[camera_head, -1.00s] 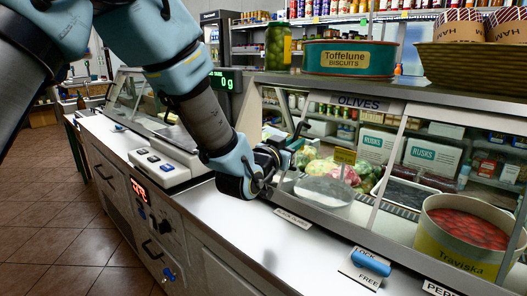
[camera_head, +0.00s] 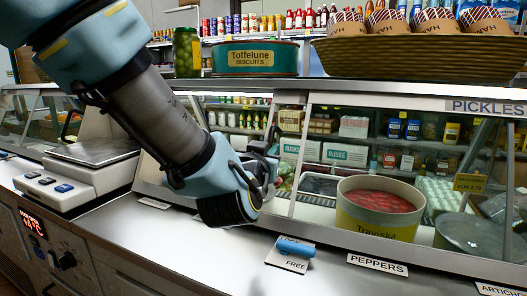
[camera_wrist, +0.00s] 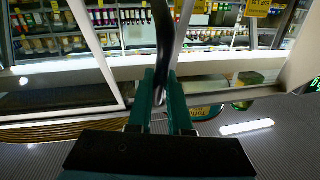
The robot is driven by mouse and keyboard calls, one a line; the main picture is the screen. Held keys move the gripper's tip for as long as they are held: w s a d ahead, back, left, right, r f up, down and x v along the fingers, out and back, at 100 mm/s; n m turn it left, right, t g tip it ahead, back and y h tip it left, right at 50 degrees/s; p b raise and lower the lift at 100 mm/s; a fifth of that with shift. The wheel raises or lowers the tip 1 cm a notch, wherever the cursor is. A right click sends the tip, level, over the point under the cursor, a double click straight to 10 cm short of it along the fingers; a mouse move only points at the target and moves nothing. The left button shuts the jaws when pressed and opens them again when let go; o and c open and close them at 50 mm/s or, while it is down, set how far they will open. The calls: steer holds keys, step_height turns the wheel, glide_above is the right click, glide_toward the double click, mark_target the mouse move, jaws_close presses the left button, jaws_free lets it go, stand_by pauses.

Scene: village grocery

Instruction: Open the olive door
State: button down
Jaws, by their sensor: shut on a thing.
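The olive door is one of the slanted glass panels of the counter case. Its frame edge (camera_head: 299,150) rises just right of my gripper, and my arm covers much of this part of the case in the head view. My gripper (camera_head: 267,168) is at the front of the glass, above the worktop. In the wrist view, my gripper's teal fingers (camera_wrist: 161,98) are closed around a dark upright bar (camera_wrist: 164,45), which looks like the door's handle. I cannot tell how far the panel stands open.
A Traviska tub (camera_head: 377,222) stands behind glass. A biscuit tin (camera_head: 256,58), olive jar (camera_head: 187,52) and basket (camera_head: 420,52) stand on top. A scale (camera_head: 75,175) is left.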

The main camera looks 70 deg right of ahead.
steer(key=c, duration=0.8)
jaws_free()
steer(key=shift+c, duration=0.2)
steer(key=s+a+b, duration=0.1)
steer(key=a+b, duration=0.1)
steer(key=a, duration=0.8)
steer(key=shift+a, duration=0.35)
